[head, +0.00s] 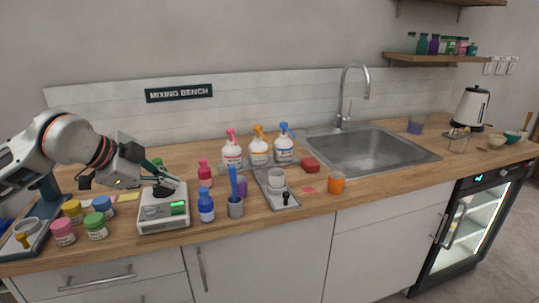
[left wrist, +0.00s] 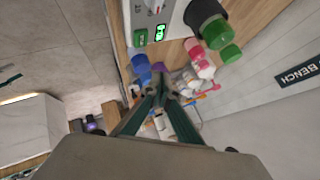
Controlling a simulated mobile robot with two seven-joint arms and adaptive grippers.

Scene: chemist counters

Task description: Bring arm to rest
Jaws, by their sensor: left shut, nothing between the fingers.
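My left gripper (head: 168,183) is above the white scale (head: 163,212) on the wooden counter, its arm coming in from the left. Its fingers are together with nothing between them. In the left wrist view the left gripper (left wrist: 160,88) shows shut, pointing along the counter, with the scale (left wrist: 150,18) at the top. My right gripper is not in view.
Several lidded jars (head: 96,226) stand left of the scale. A blue bottle (head: 206,205), a pink bottle (head: 205,174), a grey cup with blue tools (head: 236,207) and spray bottles (head: 259,152) stand to its right. A sink (head: 370,150) lies farther right.

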